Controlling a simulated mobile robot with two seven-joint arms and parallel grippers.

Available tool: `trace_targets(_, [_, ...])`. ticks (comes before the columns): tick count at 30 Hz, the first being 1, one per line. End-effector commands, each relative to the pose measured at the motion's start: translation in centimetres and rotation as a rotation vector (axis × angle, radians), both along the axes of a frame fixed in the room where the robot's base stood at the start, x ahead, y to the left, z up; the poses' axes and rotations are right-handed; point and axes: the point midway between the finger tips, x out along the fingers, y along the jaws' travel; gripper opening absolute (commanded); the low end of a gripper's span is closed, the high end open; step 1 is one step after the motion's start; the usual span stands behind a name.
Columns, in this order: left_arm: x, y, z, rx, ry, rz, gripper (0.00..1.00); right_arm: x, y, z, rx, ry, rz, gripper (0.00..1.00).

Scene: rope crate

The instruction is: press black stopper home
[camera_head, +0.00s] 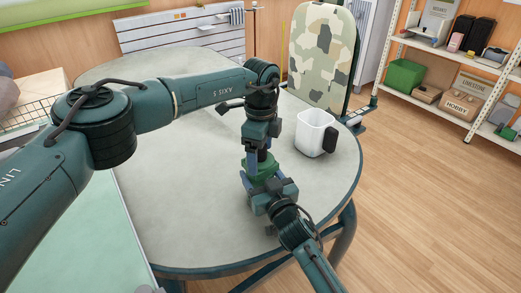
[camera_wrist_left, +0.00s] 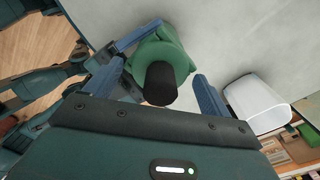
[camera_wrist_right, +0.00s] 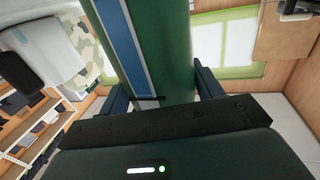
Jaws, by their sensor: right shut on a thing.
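A green bottle (camera_head: 261,168) stands on the round grey table, between my two grippers. In the left wrist view the bottle (camera_wrist_left: 168,52) shows from above, with the black stopper (camera_wrist_left: 161,84) at its top. How deep the stopper sits cannot be told. My left gripper (camera_head: 260,153) points down over the bottle, its fingers apart on either side of the top. My right gripper (camera_head: 264,186) comes from the front and is shut on the bottle's body. In the right wrist view the bottle (camera_wrist_right: 165,45) fills the space between the fingers.
A white container (camera_head: 312,134) with a black handle stands close by on the right. A camouflage-patterned panel (camera_head: 320,55) rises behind it. The grey tabletop (camera_head: 190,190) is clear to the left. A shelf with boxes (camera_head: 470,85) stands at the far right.

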Motion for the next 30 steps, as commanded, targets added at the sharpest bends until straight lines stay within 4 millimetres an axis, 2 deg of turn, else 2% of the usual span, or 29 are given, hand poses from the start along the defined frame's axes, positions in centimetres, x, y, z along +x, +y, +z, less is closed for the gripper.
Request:
trace_targets(9, [0.0, 0.0, 0.1, 0.000, -0.001, 0.000, 0.89, 0.0, 0.0, 0.0, 0.000, 0.000, 0.000, 0.24])
trace_targets(13, [0.1, 0.0, 1.2, -0.001, -0.003, 0.001, 0.89, 0.0, 0.0, 0.0, 0.000, 0.000, 0.000, 0.24])
trace_targets(24, [0.1, 0.0, 8.6, -0.001, -0.004, 0.000, 0.89, 0.0, 0.0, 0.0, 0.000, 0.000, 0.000, 0.24])
trace_targets(30, [0.0, 0.0, 11.3, 0.000, -0.001, 0.001, 0.89, 0.0, 0.0, 0.0, 0.000, 0.000, 0.000, 0.24])
